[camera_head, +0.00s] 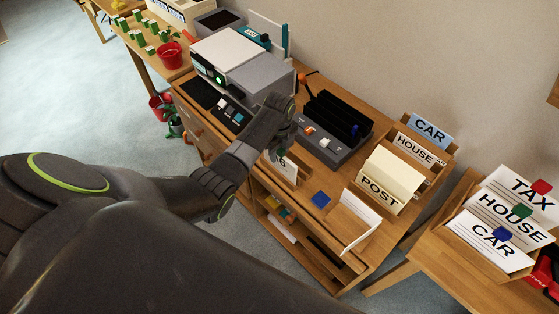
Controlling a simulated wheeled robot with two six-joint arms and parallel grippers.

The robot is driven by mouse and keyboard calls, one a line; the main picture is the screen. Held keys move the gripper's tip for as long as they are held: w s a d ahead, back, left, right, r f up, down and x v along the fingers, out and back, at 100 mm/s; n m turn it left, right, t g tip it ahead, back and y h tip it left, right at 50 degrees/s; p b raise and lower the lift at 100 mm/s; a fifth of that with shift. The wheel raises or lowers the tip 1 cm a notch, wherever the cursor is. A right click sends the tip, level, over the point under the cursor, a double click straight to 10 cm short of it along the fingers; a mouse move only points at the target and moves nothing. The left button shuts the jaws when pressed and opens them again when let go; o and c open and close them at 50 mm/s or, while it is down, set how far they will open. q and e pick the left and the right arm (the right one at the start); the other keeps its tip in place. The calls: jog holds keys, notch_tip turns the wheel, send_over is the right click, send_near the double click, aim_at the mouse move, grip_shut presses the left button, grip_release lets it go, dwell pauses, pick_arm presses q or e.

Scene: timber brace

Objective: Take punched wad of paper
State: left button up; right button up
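My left gripper (284,138) reaches in from the left over the front of the wooden desk, beside the black hole punch (338,122). Its fingers are dark and small in view, so I cannot tell if they are open or shut. A white upright card or wad of paper (287,170) with dark lettering and a green mark stands just below the gripper, partly hidden by it. I cannot tell whether they touch. Another white upright sheet or wad (359,222) stands near the desk's front right edge. I cannot see punch holes in either. My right gripper is not in view.
A grey machine (262,76) stands left of the punch. Wooden holders marked CAR, HOUSE and POST (380,192) stand at the right. Lettered folders (491,241) lie on a right-hand table. A red pot (171,57) stands at the back left.

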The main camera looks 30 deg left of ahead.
pick_arm(q)
jog(key=shift+f, duration=0.5)
grip_shut()
jog(key=shift+r, duration=0.1)
